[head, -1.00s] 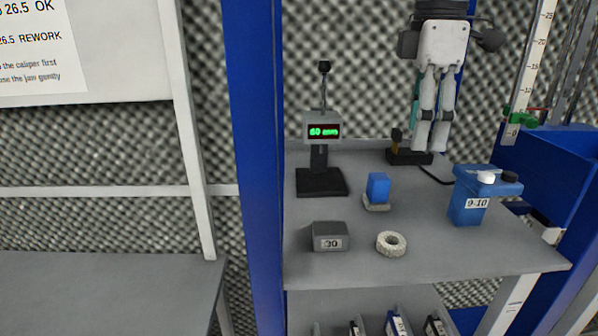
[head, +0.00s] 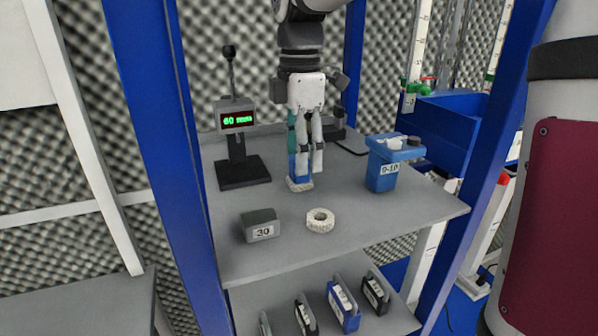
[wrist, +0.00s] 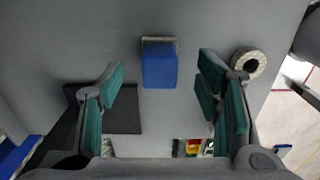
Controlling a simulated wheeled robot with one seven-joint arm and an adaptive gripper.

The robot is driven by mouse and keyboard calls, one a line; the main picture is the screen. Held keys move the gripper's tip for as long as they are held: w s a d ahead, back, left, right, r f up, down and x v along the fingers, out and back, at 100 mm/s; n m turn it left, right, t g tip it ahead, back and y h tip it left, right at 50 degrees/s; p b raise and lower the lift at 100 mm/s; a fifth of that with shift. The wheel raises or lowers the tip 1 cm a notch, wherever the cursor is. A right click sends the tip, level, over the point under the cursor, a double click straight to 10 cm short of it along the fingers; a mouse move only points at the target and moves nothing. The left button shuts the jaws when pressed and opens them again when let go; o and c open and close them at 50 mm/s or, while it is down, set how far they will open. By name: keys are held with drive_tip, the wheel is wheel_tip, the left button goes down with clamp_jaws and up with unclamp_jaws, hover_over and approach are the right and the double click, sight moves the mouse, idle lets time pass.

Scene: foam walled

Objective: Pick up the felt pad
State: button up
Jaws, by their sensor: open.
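A pale grey pad, which I take for the felt pad (head: 300,187), lies on the grey table under an upright blue block (head: 297,165). In the wrist view only an edge of the pad (wrist: 158,40) shows beyond the blue block (wrist: 159,68); the block hides the rest. My gripper (head: 309,172) points down at the block, its fingers partly hiding it in the head view. In the wrist view my gripper (wrist: 160,76) is open and empty, with its green-lined fingers spread on either side of the block. I cannot tell the exact height above the pad.
A stand with a green display (head: 237,120) is at the back left. A grey block marked 30 (head: 260,224) and a pale ring (head: 320,220) lie in front. A blue container marked 9-10 (head: 383,170) stands to the right.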

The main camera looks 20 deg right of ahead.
drive_tip(key=shift+f, duration=1.95)
drive_tip(key=c, duration=1.2)
drive_tip(key=shift+c, duration=0.2)
drive_tip(key=shift+r, duration=0.15)
drive_tip(key=shift+w+r, duration=0.1)
drive_tip(key=shift+r, duration=0.45)
drive_tip(key=shift+s+d+r, duration=0.1)
drive_tip(key=shift+s+r, duration=0.15)
drive_tip(key=shift+r, duration=0.35)
drive_tip(key=shift+s+d+r, duration=0.1)
drive_tip(key=shift+s+r, duration=0.15)
drive_tip(key=shift+r, duration=0.35)
drive_tip(key=s+d, duration=0.1)
drive_tip(key=s, duration=0.4)
drive_tip(key=s+d+r, duration=0.1)
drive_tip(key=s, duration=0.3)
drive_tip(key=s+d, duration=0.2)
drive_tip(key=s, duration=0.3)
drive_tip(key=shift+s+r, duration=0.15)
drive_tip(key=shift+s, duration=0.15)
